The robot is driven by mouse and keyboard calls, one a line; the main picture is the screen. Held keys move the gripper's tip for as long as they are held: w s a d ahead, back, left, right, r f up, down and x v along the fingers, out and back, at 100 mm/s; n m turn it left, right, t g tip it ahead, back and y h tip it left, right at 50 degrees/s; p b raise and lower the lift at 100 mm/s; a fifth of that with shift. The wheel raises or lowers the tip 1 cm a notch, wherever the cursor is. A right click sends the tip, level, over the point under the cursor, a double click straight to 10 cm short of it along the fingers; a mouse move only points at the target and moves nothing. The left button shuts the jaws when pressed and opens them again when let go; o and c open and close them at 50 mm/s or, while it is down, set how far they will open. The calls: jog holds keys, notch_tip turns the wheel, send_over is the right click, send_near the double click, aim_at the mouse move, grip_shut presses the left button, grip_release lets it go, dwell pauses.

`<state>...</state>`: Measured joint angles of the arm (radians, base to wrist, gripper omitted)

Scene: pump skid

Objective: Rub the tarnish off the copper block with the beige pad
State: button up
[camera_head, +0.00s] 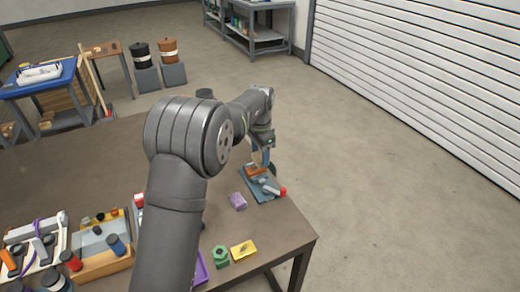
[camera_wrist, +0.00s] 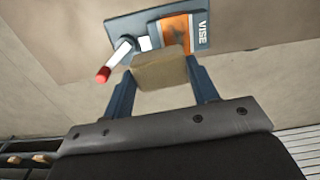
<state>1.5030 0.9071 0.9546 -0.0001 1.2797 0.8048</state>
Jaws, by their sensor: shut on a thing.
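The copper block (camera_head: 255,171) is held in a blue-grey vise (camera_head: 264,194) near the table's right edge. In the wrist view the copper block (camera_wrist: 176,30) is orange with a darker brownish patch, beside the "VISE" label on the vise (camera_wrist: 125,30). My gripper (camera_wrist: 160,78) is shut on the beige pad (camera_wrist: 160,74), which sits between its two blue fingers. The pad's far edge overlaps the near edge of the block in that view; I cannot tell whether they touch. In the head view my gripper (camera_head: 263,157) is just above the block, and the pad is not clear.
The vise handle has a red tip (camera_head: 283,191). A purple block (camera_head: 237,200), a green nut (camera_head: 221,256), a yellow card (camera_head: 243,249) and a purple tray (camera_head: 202,269) lie nearer. A wooden tray (camera_head: 103,263) with several items is at left. The table right of the vise ends closely.

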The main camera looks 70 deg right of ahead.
aim_at(258, 166)
jog(key=shift+f, duration=2)
jog(key=shift+w+d+f, duration=0.35)
jog(key=shift+f, duration=0.3)
jog(key=shift+c, duration=0.2)
jog(key=shift+w+d, duration=1.55)
jog(key=shift+w, duration=0.05)
jog(key=shift+s+r, duration=0.1)
jog(key=shift+s, duration=0.1)
jog(key=shift+s+a, duration=0.3)
jog(key=shift+a, duration=0.15)
jog(key=shift+s+a, duration=1.3)
jog(key=shift+a, duration=0.3)
jog(key=shift+w+d, duration=0.35)
jog(key=shift+w, duration=0.2)
jog(key=shift+w+d, duration=0.35)
jog(key=shift+w, duration=0.2)
jog(key=shift+w+d, duration=1.05)
jog(key=shift+s+a, duration=1.85)
jog(key=shift+s, duration=0.05)
jog(key=shift+s+a, duration=0.1)
jog(key=shift+a, duration=0.05)
jog(key=shift+r, duration=4)
